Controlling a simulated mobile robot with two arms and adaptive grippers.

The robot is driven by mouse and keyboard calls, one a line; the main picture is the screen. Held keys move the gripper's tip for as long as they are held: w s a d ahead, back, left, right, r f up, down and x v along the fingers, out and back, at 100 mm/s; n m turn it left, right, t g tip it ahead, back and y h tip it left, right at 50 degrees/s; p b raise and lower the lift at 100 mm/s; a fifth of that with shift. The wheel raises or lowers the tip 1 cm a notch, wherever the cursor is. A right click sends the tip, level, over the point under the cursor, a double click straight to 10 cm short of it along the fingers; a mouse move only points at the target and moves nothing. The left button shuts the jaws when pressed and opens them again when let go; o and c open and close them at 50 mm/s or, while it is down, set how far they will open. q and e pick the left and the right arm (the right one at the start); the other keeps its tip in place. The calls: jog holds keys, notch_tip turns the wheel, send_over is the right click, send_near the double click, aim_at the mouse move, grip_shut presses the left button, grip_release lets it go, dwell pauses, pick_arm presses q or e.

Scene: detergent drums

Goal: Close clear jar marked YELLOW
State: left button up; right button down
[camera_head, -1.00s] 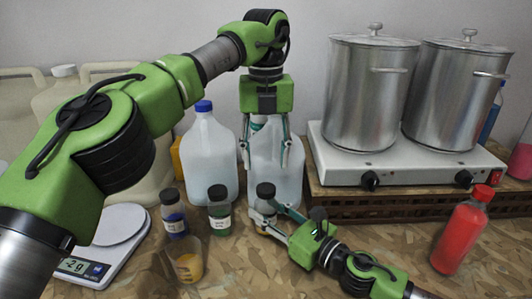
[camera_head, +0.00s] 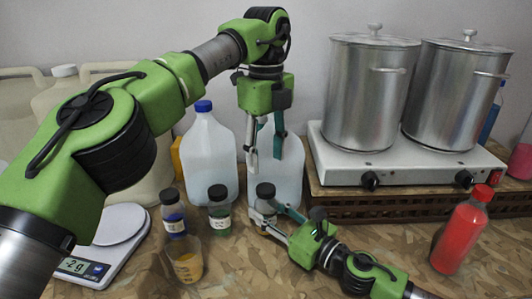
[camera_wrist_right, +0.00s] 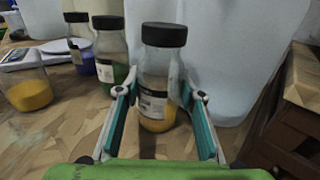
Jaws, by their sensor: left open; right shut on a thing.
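The clear jar (camera_head: 266,207) has a black cap (camera_head: 265,190) resting on its top. In the right wrist view the jar (camera_wrist_right: 157,85) stands upright, with a label and yellow contents low inside. I cannot tell how tight the cap (camera_wrist_right: 164,35) is. My right gripper (camera_head: 272,221) is shut around the jar's body; its fingers also show on both sides of the jar in the right wrist view (camera_wrist_right: 160,100). My left gripper (camera_head: 266,152) is open and empty, pointing down above the cap and apart from it.
Jars with blue (camera_head: 173,215) and green (camera_head: 219,211) contents and an open beaker of yellow (camera_head: 187,262) stand left of the jar. White jugs (camera_head: 208,155) stand behind. A scale (camera_head: 108,245) is at left, a red bottle (camera_head: 464,235) at right. The front middle is clear.

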aim_at(266, 188)
pick_arm(q)
jog(key=shift+f, duration=3.9)
